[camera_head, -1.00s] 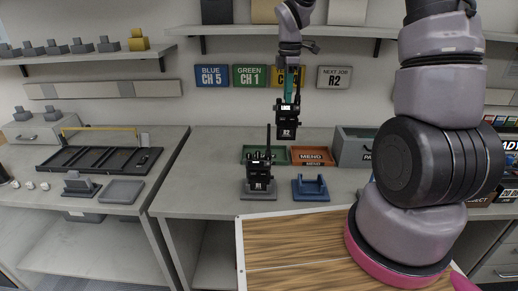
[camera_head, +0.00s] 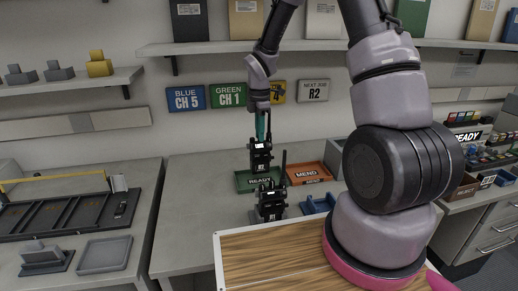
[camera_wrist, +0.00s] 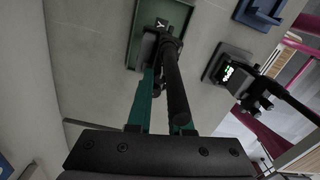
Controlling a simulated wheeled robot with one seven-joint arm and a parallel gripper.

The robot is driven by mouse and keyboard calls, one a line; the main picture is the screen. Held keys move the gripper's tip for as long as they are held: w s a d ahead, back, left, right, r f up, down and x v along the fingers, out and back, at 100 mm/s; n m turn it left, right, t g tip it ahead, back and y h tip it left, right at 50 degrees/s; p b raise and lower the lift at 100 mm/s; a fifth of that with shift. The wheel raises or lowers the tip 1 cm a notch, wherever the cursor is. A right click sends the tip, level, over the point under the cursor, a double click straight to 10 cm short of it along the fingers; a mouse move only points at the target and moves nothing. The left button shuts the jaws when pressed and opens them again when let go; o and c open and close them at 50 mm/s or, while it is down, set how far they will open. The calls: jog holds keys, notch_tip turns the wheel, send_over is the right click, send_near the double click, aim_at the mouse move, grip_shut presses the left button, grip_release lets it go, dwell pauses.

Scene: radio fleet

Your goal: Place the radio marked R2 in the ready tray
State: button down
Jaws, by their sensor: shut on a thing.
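My gripper (camera_head: 261,138) is shut on a black radio (camera_head: 261,157), held upright by its upper end. The marking on it is hard to read now; the earlier head view shows R2. The radio is at the green ready tray (camera_head: 242,183), its lower end over or in it; I cannot tell if it touches the bottom. In the wrist view the held radio (camera_wrist: 172,85) points down between my teal fingers, with its lower end over the green tray (camera_wrist: 190,14).
Another black radio (camera_head: 271,206) stands in a dock in front of the ready tray. An orange MEND tray (camera_head: 307,174) is right of the ready tray. A blue empty cradle (camera_head: 316,205) sits nearer. Wall signs (camera_head: 228,95) hang behind.

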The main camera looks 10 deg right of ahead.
aim_at(260, 144)
jog(key=shift+f, duration=2.1)
jog(key=shift+f, duration=0.15)
jog(key=c, duration=0.8)
grip_release()
